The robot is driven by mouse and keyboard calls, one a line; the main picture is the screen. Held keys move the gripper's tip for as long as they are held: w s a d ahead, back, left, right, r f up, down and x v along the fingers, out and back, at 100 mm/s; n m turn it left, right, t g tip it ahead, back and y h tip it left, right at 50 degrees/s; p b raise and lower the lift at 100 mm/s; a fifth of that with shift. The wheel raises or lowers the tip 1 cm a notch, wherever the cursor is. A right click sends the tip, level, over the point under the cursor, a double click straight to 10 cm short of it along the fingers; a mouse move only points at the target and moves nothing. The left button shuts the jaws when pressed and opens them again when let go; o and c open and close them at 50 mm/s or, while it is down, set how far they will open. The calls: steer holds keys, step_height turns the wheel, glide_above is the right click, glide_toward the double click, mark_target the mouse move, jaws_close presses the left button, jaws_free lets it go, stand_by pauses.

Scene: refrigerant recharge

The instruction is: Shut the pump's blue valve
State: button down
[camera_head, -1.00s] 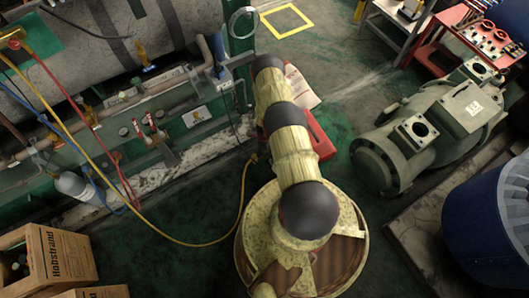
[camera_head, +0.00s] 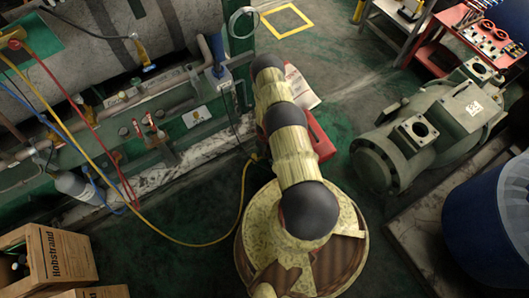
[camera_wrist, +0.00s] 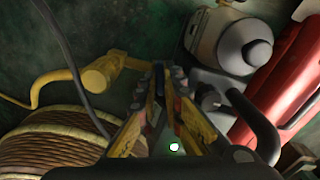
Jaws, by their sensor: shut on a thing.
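The red pump (camera_head: 318,140) stands on the floor, largely hidden behind my arm in the head view. It shows in the wrist view as a red body (camera_wrist: 278,82) with a grey motor part and a black handle at the right. My gripper (camera_wrist: 159,82) is beside it, its two fingers closed together around a small dark bluish piece (camera_wrist: 158,75), which looks like the blue valve's handle. Most of that piece is hidden by the fingertips, so its angle is hard to tell. A yellow fitting (camera_wrist: 100,75) lies just left of the fingertips. The head view hides my gripper.
A yellow hose (camera_head: 241,198) runs from the pump's side across the floor to the gauges at the left. A green compressor (camera_head: 425,130) stands at right; open floor lies between.

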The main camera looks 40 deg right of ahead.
steer(key=shift+s+m, duration=0.1)
steer(key=shift+m, duration=0.6)
steer(key=shift+m, duration=0.6)
steer(key=c, duration=2.4)
jaws_free()
steer(key=shift+m, duration=0.3)
steer(key=o, duration=0.5)
steer(key=shift+o, duration=0.3)
step_height(320, 180, up, 9)
steer(key=p, duration=0.6)
